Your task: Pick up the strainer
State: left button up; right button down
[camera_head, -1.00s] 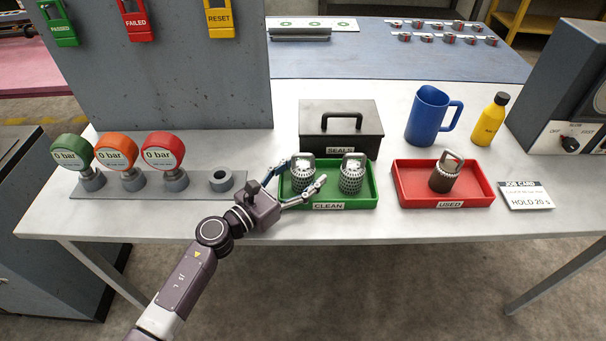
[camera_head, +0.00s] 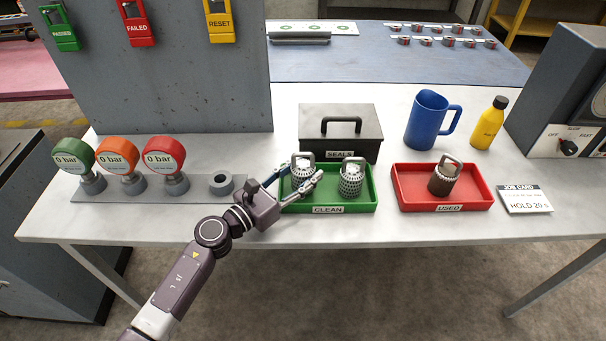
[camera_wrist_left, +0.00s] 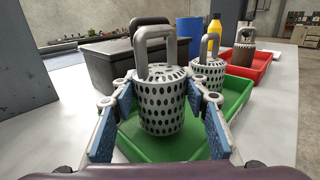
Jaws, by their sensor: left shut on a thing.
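Two perforated metal strainers with loop handles are at the green CLEAN tray (camera_head: 330,207). My left gripper (camera_head: 296,180) is shut on the left strainer (camera_head: 303,166), with a finger on each side of its body. In the left wrist view this strainer (camera_wrist_left: 160,103) stands upright between the blue finger pads, over the green tray; I cannot tell whether it touches the tray floor. The right strainer (camera_head: 351,180) stands upright in the tray, apart from the gripper. A dark brown used strainer (camera_head: 442,181) stands in the red USED tray (camera_head: 402,190). My right gripper is not in view.
A black SEALS box (camera_head: 340,125) stands right behind the green tray. A blue jug (camera_head: 426,118) and yellow bottle (camera_head: 489,124) stand behind the red tray. Three gauges and an empty grey socket (camera_head: 221,184) are on a plate at left. The table front is clear.

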pick_arm(q)
notch_tip(320, 180, up, 26)
jog(key=p, duration=1.6)
jog(key=s+a+f+n+t+y+b, duration=0.35)
jog(key=s+f+b, duration=0.35)
jog(key=s, duration=0.5)
jog(key=s+a+f+n+t+y+b, duration=0.1)
jog(key=s+a+f+n+y+b, duration=0.2)
jog(key=s+a+y, duration=0.6)
jog(key=s+a+f+n, duration=0.2)
jog(key=s+a+f, duration=0.1)
jog(key=a, duration=0.3)
jog(key=shift+s+a+f+t+b, duration=0.2)
jog(key=shift+a+t+b, duration=0.15)
jog(key=shift+a+b, duration=0.05)
jog(key=shift+n, duration=0.25)
